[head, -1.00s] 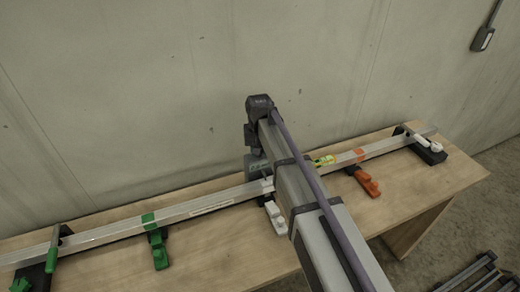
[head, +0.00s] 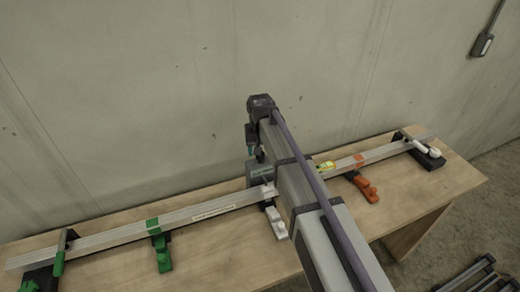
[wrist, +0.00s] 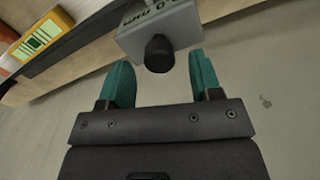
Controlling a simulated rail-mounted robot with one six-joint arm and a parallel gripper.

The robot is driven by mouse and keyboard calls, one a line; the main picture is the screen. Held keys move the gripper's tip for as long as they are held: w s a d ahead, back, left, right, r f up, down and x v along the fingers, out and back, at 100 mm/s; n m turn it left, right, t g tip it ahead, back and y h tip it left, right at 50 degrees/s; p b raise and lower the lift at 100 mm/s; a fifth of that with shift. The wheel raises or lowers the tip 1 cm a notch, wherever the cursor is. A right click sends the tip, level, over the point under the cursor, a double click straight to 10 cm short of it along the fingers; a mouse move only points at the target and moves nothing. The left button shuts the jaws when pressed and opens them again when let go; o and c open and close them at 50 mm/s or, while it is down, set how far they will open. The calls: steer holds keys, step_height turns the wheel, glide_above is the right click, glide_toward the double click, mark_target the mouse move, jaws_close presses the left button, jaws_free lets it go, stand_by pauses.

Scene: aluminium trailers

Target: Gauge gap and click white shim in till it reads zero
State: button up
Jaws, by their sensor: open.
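The white shim (head: 276,222) lies in front of the aluminium bar (head: 200,212), near the middle of the bench; my arm stands close on its right. A grey gauge (head: 258,170) is at the bar behind it, partly hidden by my arm. In the wrist view the gauge (wrist: 170,25) shows a black knob (wrist: 158,53) and part of an upside-down "mm" reading, which is cut off. My gripper (wrist: 160,64) is open, its teal fingertips on either side of the knob and apart from it. In the head view, my gripper (head: 251,138) is just above the gauge.
A green shim (head: 160,252) and an orange shim (head: 366,189) lie farther along the bar. A yellow level (head: 326,167) sits on the bar. A green-handled clamp (head: 60,254) and a white-handled clamp (head: 424,150) stand at the ends. The wall (head: 150,100) rises behind the bench.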

step_height(320, 180, up, 8)
steer(key=p, duration=0.6)
steer(key=shift+f, duration=0.2)
steer(key=s+d+f+b, duration=0.6)
steer(key=s+d, duration=0.2)
steer(key=s, duration=0.3)
steer(key=s+d+f+m+b, duration=0.1)
steer(key=s+d+f+b, duration=0.4)
steer(key=s+d, duration=0.3)
steer(key=s+b, duration=0.1)
steer(key=s, duration=0.2)
steer(key=shift+f, duration=0.4)
